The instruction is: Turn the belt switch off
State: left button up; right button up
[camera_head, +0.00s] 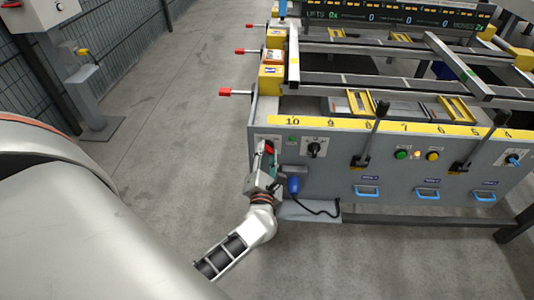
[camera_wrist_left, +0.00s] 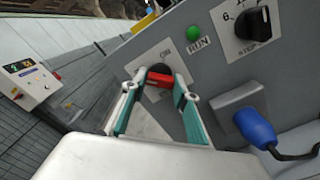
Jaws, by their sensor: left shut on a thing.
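The belt switch (camera_wrist_left: 160,77) is a red handle on a black round base, on a pale label plate (camera_wrist_left: 146,62) on the grey panel. In the head view its red part (camera_head: 269,149) shows at the panel's left end. My left gripper (camera_head: 265,160) is at the panel, its fingers shut on the red handle, one on each side in the wrist view. The handle lies roughly crosswise there; its exact setting against the label cannot be read. A green RUN lamp (camera_wrist_left: 194,32) sits beside the switch. My right gripper is out of view.
A black selector knob (camera_head: 314,147) is right of the switch. A blue plug (camera_head: 293,186) with a black cable sits below it. Black levers (camera_head: 368,137) and blue handles (camera_head: 366,191) line the panel. Red-tipped rods (camera_head: 236,92) jut left.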

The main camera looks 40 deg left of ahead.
pick_arm(q)
jog(key=o, duration=1.1)
jog(key=v, duration=1.2)
jog(key=shift+s, duration=0.1)
